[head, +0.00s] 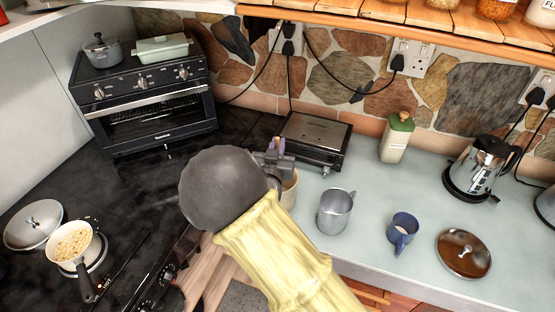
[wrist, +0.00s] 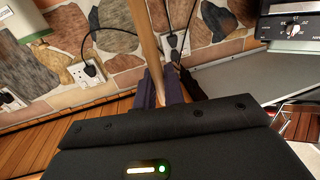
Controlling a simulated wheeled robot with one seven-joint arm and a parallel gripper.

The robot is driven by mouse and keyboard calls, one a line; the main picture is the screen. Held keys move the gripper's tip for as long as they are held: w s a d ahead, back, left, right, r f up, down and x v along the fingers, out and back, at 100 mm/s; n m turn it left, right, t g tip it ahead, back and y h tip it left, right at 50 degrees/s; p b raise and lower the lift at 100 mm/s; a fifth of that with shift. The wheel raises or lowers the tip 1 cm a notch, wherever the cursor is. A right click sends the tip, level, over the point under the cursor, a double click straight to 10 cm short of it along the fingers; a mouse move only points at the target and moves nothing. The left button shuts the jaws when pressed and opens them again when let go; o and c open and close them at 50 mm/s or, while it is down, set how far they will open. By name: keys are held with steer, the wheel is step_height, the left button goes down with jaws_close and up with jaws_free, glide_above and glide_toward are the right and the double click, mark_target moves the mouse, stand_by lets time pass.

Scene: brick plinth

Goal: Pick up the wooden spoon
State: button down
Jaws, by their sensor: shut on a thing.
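The wooden spoon shows in the wrist view as a pale wooden shaft (wrist: 147,40) rising from between the fingers to the top edge of the picture. Its far end is out of view there. My gripper (wrist: 170,90) is shut on this shaft. In the head view my gripper (head: 277,150) is beyond my grey wrist joint and yellow-sleeved arm, just above a beige pot (head: 290,190) on the counter. My arm hides much of the pot. I cannot make out the spoon in the head view, nor tell whether it touches the pot.
A toaster (head: 313,142) stands close behind my gripper. A grey metal mug (head: 335,211), a blue cup (head: 402,233) and a lid (head: 463,254) are to the right. A bottle (head: 397,138) and kettle (head: 480,168) stand near the wall. The stove with a pan (head: 75,243) is at left.

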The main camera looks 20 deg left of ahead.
step_height(320, 180, up, 10)
steer(key=shift+f+b, duration=0.1)
steer(key=shift+b, duration=0.95)
step_height(320, 180, up, 4)
steer(key=p, duration=0.3)
stand_by(0.4)
